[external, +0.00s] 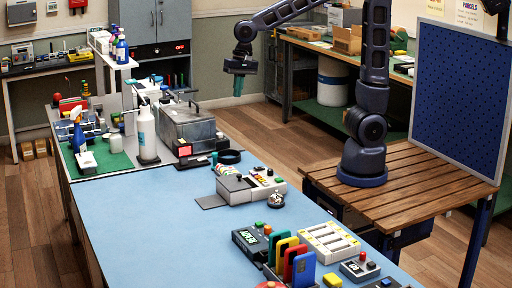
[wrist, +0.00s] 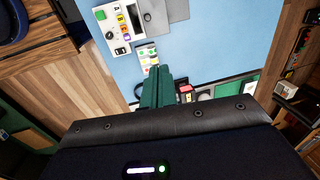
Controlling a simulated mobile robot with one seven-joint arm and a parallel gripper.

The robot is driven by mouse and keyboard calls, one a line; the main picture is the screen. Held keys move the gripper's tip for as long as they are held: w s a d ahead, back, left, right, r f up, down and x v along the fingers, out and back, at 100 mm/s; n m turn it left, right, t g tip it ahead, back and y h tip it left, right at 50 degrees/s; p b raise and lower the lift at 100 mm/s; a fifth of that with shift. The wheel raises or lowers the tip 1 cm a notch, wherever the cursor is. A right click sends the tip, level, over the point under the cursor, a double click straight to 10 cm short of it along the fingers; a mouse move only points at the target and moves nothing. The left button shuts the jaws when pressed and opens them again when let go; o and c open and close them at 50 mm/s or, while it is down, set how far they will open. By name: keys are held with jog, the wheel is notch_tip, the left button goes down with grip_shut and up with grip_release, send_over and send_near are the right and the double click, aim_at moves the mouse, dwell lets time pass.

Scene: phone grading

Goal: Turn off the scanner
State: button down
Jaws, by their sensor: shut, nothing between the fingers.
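My gripper (external: 239,86) hangs in the air, pointing down, high above the floor and beyond the far right edge of the blue table. Its teal fingers (wrist: 158,82) are shut together and empty. The likely scanner is a white and grey device (external: 252,186) with a row of coloured buttons, near the middle of the blue table. It also shows at the top of the wrist view (wrist: 122,28), with a dark round knob and coloured keys. A switch state cannot be read. My gripper is well apart from it.
Coloured upright phones or cases (external: 302,262) and a battery-like tray (external: 325,242) are in front. The left middle of the blue mat (external: 140,220) is clear.

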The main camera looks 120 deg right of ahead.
jog(key=w+d+f+m+g, duration=0.1)
jog(key=w+d+f+m, duration=0.3)
jog(key=d, duration=0.4)
jog(key=w+d+f+m+g, duration=0.1)
jog(key=d+f+m, duration=0.4)
jog(key=d+m, duration=0.15)
jog(key=m+g, duration=0.1)
jog(key=m, duration=0.7)
send_over(204, 158)
jog(key=w, duration=0.2)
notch_tip(204, 158, down, 11)
jog(key=shift+w, duration=0.15)
jog(key=f, duration=0.4)
jog(key=s+f, duration=0.1)
jog(key=f, duration=0.4)
jog(key=s+f, duration=0.1)
jog(key=f, duration=0.3)
jog(key=shift+f, duration=0.35)
